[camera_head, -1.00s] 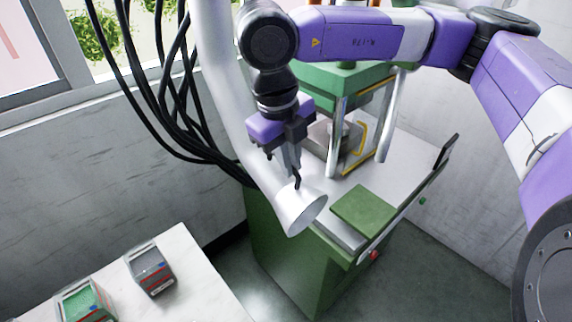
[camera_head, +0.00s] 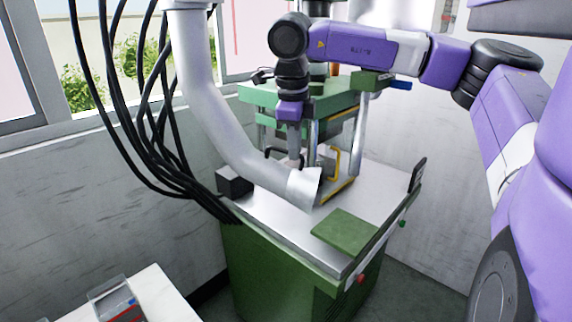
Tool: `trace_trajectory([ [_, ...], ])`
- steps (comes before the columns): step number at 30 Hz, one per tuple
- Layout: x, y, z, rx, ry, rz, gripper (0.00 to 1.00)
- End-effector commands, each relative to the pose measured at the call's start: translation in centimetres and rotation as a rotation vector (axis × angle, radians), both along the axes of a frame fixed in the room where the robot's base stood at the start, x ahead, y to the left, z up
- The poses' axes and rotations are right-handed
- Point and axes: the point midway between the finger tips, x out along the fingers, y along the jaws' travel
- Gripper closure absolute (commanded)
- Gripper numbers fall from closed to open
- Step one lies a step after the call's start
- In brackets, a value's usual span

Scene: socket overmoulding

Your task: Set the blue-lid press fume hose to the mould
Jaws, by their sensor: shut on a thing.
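The fume hose (camera_head: 215,115) is a thick pale grey tube that comes down from above and bends right into a flared nozzle (camera_head: 298,186). My gripper (camera_head: 294,158) is shut on the hose just behind the nozzle, near a dark curved handle; the fingertips are partly hidden. The nozzle hangs above the press table with its mouth facing right. The green press (camera_head: 285,95) stands behind it, with a small blue part (camera_head: 400,85) at its upper right. The mould area (camera_head: 327,160), between the columns, is partly hidden by my gripper and the hose.
A yellow frame (camera_head: 334,166) stands by the mould. A green plate (camera_head: 344,229) lies on the press table's front, which is otherwise mostly bare. Black cables (camera_head: 150,150) hang left of the hose. A dark box (camera_head: 234,181) sits at the table's left edge.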

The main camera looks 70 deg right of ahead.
Motion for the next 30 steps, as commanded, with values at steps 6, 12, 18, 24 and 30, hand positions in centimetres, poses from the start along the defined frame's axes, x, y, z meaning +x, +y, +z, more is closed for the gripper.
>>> trace_trajectory([
  [6,0.5,-2.4,0.0,-0.001,-0.001,0.104,1.0],
  [12,0.8,-3.4,0.1,-0.001,-0.001,0.153,1.0],
  [18,0.9,-3.8,0.1,-0.004,-0.002,0.169,1.0],
  [24,1.0,-3.9,0.1,-0.007,-0.004,0.168,1.0],
  [30,1.0,-3.9,0.1,-0.006,-0.004,0.167,0.68],
])
